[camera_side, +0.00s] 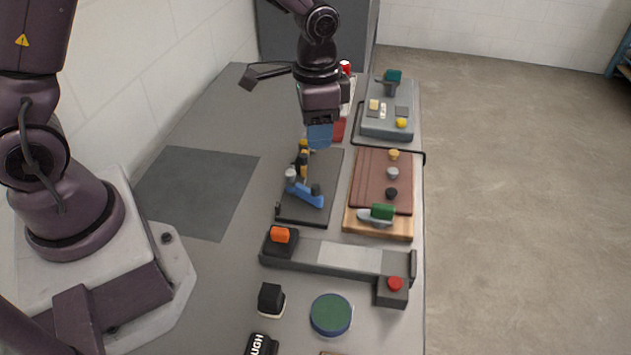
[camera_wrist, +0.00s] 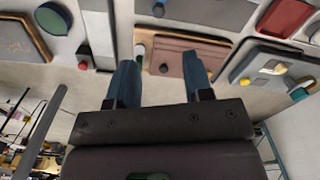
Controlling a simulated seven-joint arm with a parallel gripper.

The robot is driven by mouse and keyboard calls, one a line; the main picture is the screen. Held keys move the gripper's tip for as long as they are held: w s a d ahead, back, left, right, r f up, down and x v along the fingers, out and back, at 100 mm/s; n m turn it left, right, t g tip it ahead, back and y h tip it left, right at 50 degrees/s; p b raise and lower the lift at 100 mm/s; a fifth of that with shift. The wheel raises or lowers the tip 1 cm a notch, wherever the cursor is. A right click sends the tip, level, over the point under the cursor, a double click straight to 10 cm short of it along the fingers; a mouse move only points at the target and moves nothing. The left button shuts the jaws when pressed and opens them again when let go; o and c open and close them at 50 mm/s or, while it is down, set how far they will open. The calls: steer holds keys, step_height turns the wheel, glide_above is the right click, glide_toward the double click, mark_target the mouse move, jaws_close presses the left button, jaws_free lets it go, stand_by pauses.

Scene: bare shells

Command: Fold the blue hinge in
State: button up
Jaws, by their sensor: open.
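The blue hinge (camera_side: 305,194) sits on a dark board (camera_side: 329,185) in the middle of the bench in the side view. One part lies along the board and a grey-topped part stands up at its left end. Yellow and black pieces (camera_side: 303,160) stand just behind it on the same board. My gripper (camera_side: 319,146) hangs above the far end of the board, behind the hinge and apart from it. In the wrist view, its two blue fingers (camera_wrist: 160,76) are spread with nothing held between them. I cannot make out the hinge in the wrist view.
A brown panel on a wooden board (camera_side: 350,222) with knobs lies right of the hinge. A grey box (camera_side: 374,125) stands behind it. A long grey slider unit (camera_side: 325,255) and a green disc (camera_side: 331,314) lie in front.

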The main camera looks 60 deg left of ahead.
mark_target(315, 186)
step_height(315, 186, down, 13)
steer(key=shift+s+r, duration=0.1)
steer(key=shift+s, duration=0.05)
stand_by(0.4)
jaws_close()
